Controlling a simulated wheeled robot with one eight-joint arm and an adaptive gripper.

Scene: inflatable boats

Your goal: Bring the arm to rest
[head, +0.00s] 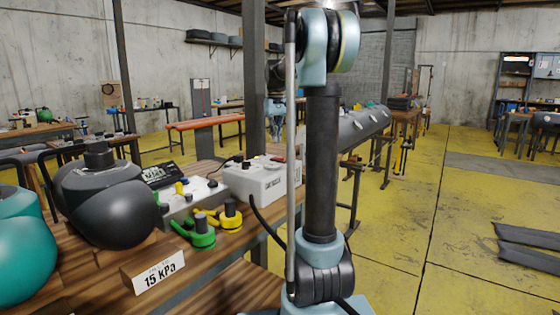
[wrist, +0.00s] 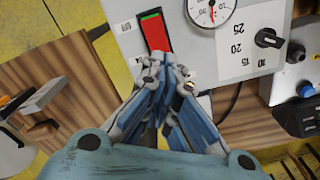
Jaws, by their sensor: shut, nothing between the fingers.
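My gripper (wrist: 165,68) shows in the wrist view with its blue-grey fingers drawn together and nothing between the tips. The tips are over a light grey control box (wrist: 203,50), just below a red rocker with a green end (wrist: 155,32). I cannot tell whether they touch the box.
A wooden bench (head: 210,258) at left holds a dark rounded vessel (head: 105,205), a "15 kPa" sign (head: 155,272), green (head: 203,232) and yellow (head: 231,213) fittings and a white box (head: 258,182). Yellow floor (head: 400,240) at right is mostly clear.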

